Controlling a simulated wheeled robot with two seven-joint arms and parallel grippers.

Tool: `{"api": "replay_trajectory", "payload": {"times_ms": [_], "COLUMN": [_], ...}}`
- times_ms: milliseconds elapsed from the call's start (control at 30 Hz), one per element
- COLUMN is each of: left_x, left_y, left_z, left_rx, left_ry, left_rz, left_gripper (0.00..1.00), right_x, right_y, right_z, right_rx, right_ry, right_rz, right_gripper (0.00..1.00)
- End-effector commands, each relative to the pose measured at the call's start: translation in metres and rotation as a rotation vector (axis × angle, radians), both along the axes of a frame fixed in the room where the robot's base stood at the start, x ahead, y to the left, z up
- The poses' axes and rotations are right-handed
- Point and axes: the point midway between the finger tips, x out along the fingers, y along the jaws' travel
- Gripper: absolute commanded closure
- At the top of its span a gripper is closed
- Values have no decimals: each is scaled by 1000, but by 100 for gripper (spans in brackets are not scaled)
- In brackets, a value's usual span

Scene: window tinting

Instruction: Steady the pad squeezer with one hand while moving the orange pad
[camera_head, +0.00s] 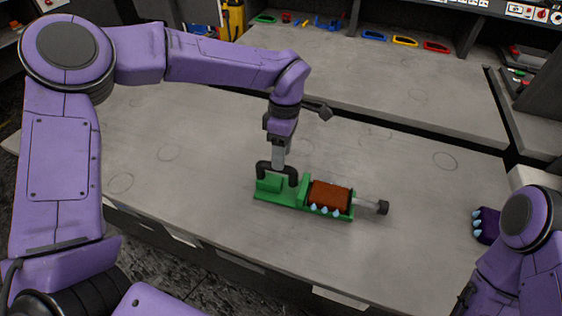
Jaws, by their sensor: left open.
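The green pad squeezer (277,198) lies on the grey table with its long side running left to right. A rust-orange pad (329,195) sits in its right part, with light blue drop shapes along the front. A grey rod with a dark knob (383,207) sticks out at its right end. My left gripper (276,181) points down over the squeezer's left end, its two black fingers spread. I cannot tell whether they touch the green body. My right arm (520,250) is at the lower right; its gripper is not visible.
A dark purple object with light blue drops (487,225) lies at the right, beside my right arm and partly hidden by it. Coloured trays (405,41) line the back of a further table, beyond a dark gap. The table around the squeezer is clear.

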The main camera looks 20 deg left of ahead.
Motion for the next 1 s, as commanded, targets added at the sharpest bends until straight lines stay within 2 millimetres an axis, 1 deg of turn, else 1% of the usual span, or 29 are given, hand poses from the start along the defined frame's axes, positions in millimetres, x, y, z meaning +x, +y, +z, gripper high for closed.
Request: {"api": "replay_trajectory", "payload": {"times_ms": [33,100,233,367,600,633,667,700,767,800,1000], "left_x": [-3,-5,-8,-10,-10,-10,-10,-10,-10,-10,-10], "left_y": [0,0,0,-1,-1,-1,-1,-1,-1,-1,-1], "left_z": [-11,-24,-42,-50,-51,-51,-51,-51,-51,-51,-51], "left_rx": [2,1,3,2,2,2,2,2,2,2,2], "left_ry": [3,2,0,-1,-2,-2,-2,-2,-2,-2,-3], "left_rz": [-2,-2,-2,0,0,0,0,0,0,0,1], "left_gripper": [47,47,47,47,47,53,63,76,96,100,100], "right_x": [0,0,0,0,0,0,0,0,0,0,0], "right_y": [0,0,0,0,0,0,0,0,0,0,0], "right_z": [0,0,0,0,0,0,0,0,0,0,0], "right_rx": [0,0,0,0,0,0,0,0,0,0,0], "right_ry": [0,0,0,0,0,0,0,0,0,0,0], "right_rz": [0,0,0,0,0,0,0,0,0,0,0], "right_gripper": [57,57,57,57,57,57,57,57,57,57,57]}}
